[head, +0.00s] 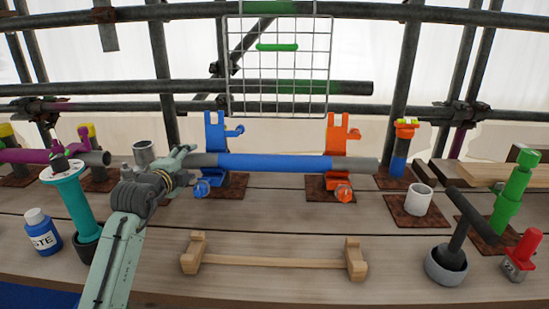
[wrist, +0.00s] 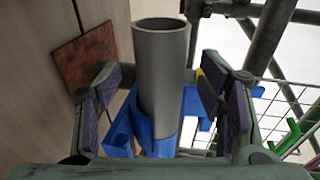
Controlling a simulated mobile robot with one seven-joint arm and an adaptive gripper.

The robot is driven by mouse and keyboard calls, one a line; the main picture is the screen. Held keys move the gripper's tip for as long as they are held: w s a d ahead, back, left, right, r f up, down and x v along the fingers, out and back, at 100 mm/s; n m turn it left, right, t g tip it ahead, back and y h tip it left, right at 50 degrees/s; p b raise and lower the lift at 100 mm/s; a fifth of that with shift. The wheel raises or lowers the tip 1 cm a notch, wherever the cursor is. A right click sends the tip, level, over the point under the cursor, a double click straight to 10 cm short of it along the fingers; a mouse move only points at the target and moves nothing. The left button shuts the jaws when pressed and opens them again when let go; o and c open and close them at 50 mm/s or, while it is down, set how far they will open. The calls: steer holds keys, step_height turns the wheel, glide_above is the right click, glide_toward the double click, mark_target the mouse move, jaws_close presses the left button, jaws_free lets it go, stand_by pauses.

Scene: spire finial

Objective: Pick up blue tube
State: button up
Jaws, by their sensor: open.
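The blue tube (head: 275,162) has a blue middle and grey ends. It lies level across a blue bracket (head: 214,140) and an orange bracket (head: 337,140). In the wrist view, its grey end (wrist: 160,65) points up the picture and its blue part (wrist: 158,135) shows lower down, by the blue bracket (wrist: 192,105). My gripper (head: 185,160) is at the tube's left end in the head view. In the wrist view, the open jaws (wrist: 165,95) stand on either side of the tube, with gaps visible. The tube's underside is hidden.
A wooden cradle (head: 275,261) lies in front on the planks. A teal post (head: 70,205) and glue bottle (head: 42,232) stand left. A white cup (head: 418,199), a dark angled post (head: 460,235) and a green post (head: 512,195) stand right. A wire grid (head: 278,75) hangs behind.

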steer(key=shift+x, duration=0.95)
steer(key=shift+c, duration=0.2)
steer(key=c, duration=1.5)
jaws_close()
steer(key=shift+r, duration=0.25)
